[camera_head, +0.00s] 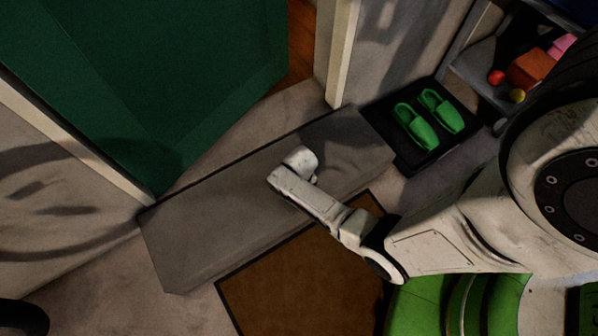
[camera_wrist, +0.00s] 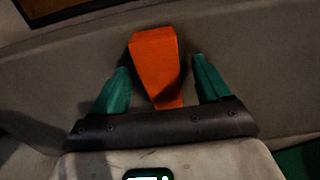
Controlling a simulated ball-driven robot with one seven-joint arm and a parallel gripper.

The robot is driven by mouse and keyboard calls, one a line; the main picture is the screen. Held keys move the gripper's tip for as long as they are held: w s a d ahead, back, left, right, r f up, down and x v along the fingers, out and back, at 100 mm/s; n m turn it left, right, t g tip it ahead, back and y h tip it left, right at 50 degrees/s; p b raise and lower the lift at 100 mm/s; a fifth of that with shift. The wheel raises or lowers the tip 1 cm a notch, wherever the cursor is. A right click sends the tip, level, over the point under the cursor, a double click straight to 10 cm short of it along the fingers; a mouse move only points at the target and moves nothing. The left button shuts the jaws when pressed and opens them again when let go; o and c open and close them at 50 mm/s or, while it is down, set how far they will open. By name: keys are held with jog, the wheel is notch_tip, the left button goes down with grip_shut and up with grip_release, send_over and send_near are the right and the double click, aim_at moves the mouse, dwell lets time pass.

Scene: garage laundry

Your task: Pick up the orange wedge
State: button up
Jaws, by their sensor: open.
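In the wrist view the orange wedge (camera_wrist: 156,62) lies on a grey surface, its narrower end toward my gripper. My gripper (camera_wrist: 160,64) is open, with one green finger on each side of the wedge. There is a visible gap on both sides, wider on the left near the fingertip. I cannot tell how far the fingers are above the surface. In the head view my arm reaches over the grey step; the wedge and fingers are hidden there.
The grey step (camera_head: 200,238) lies before a green door (camera_head: 180,75). A brown mat (camera_head: 290,285) is in front of it. Green slippers (camera_head: 415,127) sit on a black tray (camera_head: 398,158) at the right. A shelf with an orange box (camera_head: 530,68) stands beyond.

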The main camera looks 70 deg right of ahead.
jog(key=shift+f, duration=0.55)
jog(key=shift+r, duration=0.1)
jog(key=shift+c, duration=0.2)
jog(key=c, duration=1)
